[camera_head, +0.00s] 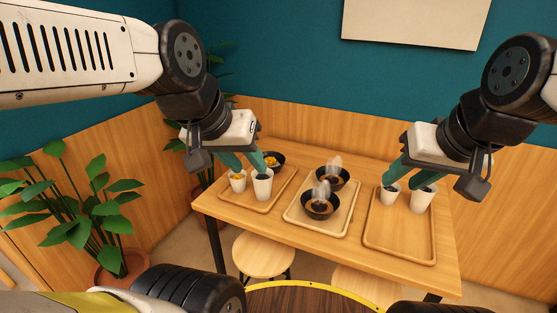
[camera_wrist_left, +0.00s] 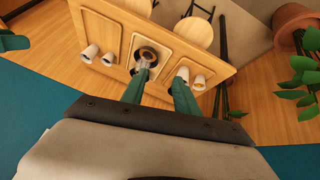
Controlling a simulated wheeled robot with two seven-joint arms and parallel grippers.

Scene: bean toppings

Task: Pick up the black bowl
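Several black bowls show in the head view. One black bowl (camera_head: 274,158) with yellow topping is at the back of the left tray, partly hidden by my left gripper. Two steaming black bowls, a rear one (camera_head: 333,179) and a front one (camera_head: 320,205), stand on the middle tray. A dark bowl (camera_wrist_left: 148,54) also shows in the left wrist view. My left gripper (camera_head: 250,170) is open and empty above the left tray; its parted fingers also show in the left wrist view (camera_wrist_left: 160,76). My right gripper (camera_head: 406,186) is open and appears empty above the right tray.
The wooden table (camera_head: 232,211) bears a left tray (camera_head: 242,204), middle tray (camera_head: 294,214) and right tray (camera_head: 400,238). White cups (camera_head: 262,187) stand on the left tray, others (camera_head: 421,201) on the right, whose front is bare. A stool (camera_head: 262,254) and plant (camera_head: 80,215) are nearby.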

